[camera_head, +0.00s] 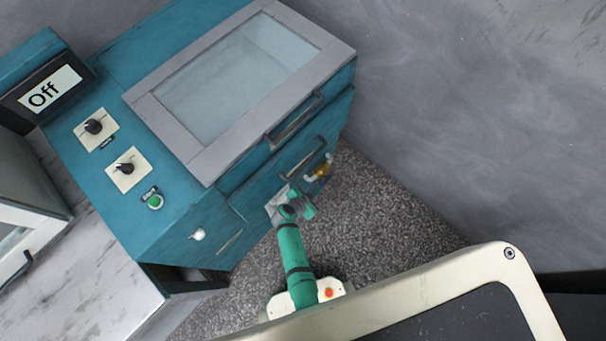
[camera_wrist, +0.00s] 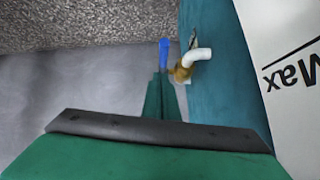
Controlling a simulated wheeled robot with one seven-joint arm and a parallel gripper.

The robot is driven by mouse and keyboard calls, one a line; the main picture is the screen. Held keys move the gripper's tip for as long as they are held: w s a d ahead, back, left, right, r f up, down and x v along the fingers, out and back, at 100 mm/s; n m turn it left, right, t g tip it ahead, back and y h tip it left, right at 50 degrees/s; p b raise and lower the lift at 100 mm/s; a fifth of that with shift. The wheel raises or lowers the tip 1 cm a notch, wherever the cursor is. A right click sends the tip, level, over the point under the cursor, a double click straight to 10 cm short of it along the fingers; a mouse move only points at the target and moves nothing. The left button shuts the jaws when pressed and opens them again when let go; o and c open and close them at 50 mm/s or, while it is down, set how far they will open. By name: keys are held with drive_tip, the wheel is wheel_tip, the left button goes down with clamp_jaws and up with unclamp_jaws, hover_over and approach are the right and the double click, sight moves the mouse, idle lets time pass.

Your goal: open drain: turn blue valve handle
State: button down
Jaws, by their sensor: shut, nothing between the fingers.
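The blue valve handle (camera_wrist: 164,54) shows in the wrist view as a narrow upright bar left of the brass valve body (camera_wrist: 182,72) and its white spout (camera_wrist: 198,54). The valve (camera_head: 321,171) is on the side of the teal machine in the head view, where the handle is too small to make out clearly. My gripper (camera_wrist: 161,82) is shut, with nothing between its green fingers. Its tips lie in line with the handle's lower end in the wrist view. I cannot tell whether they touch it. In the head view my gripper (camera_head: 305,204) is close to the valve.
The teal machine (camera_head: 170,225) has a framed glass lid (camera_head: 240,75), handles, knobs and a green button. A white panel marked "Max" (camera_wrist: 290,75) is right of the valve. Speckled floor (camera_head: 370,220) lies open beside the machine, with a grey wall (camera_head: 460,110) beyond.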

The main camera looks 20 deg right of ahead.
drive_tip(key=s+a+r, duration=0.2)
drive_tip(key=s+a, duration=0.3)
drive_tip(key=a, duration=0.3)
drive_tip(key=shift+r, duration=0.15)
drive_tip(key=shift+s, duration=0.1)
drive_tip(key=s+a+r+n+t+y, duration=0.4)
drive_tip(key=s+a+r+n+y, duration=0.45)
drive_tip(key=s, duration=0.45)
drive_tip(key=s+r+n+t, duration=0.2)
drive_tip(key=r+t, duration=0.1)
drive_tip(key=r, duration=1.3)
drive_tip(key=s+a+r+n+t, duration=0.1)
drive_tip(key=s+r+n+t, duration=0.2)
drive_tip(key=r, duration=1.4)
drive_tip(key=shift+r+n, duration=0.15)
drive_tip(key=shift+n, duration=0.2)
